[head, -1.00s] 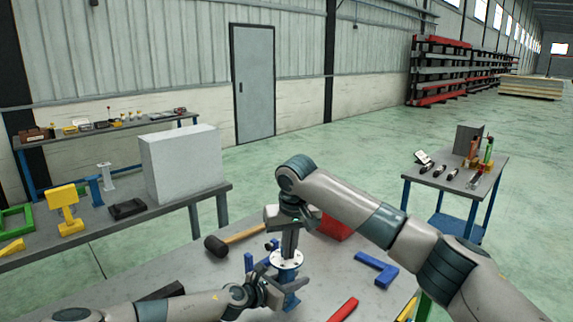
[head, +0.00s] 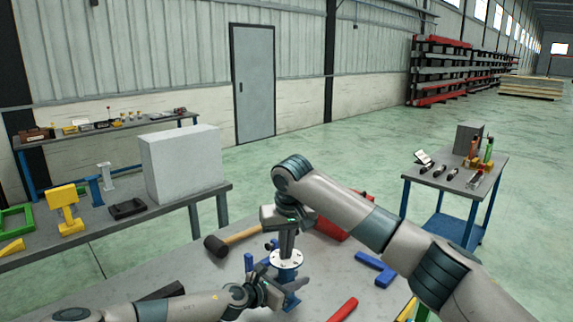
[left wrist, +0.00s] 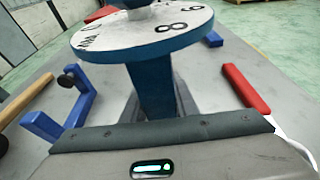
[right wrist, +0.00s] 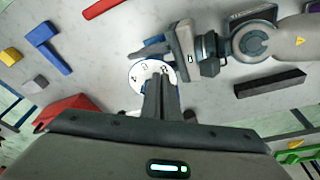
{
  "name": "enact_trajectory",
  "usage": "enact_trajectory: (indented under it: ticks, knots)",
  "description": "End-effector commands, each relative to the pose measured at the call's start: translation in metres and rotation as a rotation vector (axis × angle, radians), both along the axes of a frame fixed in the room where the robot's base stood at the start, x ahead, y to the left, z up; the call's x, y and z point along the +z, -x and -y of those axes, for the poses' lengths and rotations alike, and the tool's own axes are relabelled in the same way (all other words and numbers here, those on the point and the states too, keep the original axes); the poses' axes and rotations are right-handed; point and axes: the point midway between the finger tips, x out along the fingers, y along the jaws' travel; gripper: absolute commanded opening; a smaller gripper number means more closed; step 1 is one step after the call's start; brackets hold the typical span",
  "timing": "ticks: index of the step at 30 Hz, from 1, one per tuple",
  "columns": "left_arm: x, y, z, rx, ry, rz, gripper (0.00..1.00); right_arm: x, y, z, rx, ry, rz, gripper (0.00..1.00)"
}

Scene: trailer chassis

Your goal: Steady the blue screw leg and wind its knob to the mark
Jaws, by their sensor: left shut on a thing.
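The blue screw leg (left wrist: 155,85) stands upright on the grey table, with a white numbered dial (left wrist: 165,30) around its top; an 8 and a 6 show in the left wrist view. Its blue knob (left wrist: 135,3) is mostly cut off there. The dial also shows in the head view (head: 286,259). My left gripper (head: 276,294) is shut on the leg's post below the dial. My right gripper (head: 287,252) points down from above, its fingertips at the dial's centre. The fingers hide the knob, so I cannot tell whether they grip it. The mark is not discernible.
A mallet (head: 225,242) lies left of the leg. A blue angled piece (head: 376,269) and a red bar (head: 343,310) lie to the right. A red piece (head: 330,229) lies behind. A black bar (right wrist: 270,83) lies near my left arm.

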Motion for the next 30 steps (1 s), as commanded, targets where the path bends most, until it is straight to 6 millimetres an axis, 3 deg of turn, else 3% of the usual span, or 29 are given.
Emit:
enact_trajectory:
  ticks: [20,30]
  knots:
    - [0.0,0.0,0.0,-0.001,0.0,0.0,0.0,0.002,0.007,-0.001,0.0,-0.001,0.001,0.0]
    - [0.0,0.0,0.0,0.0,0.001,-0.001,0.0,0.03,0.007,-0.001,0.0,-0.001,0.001,0.0]
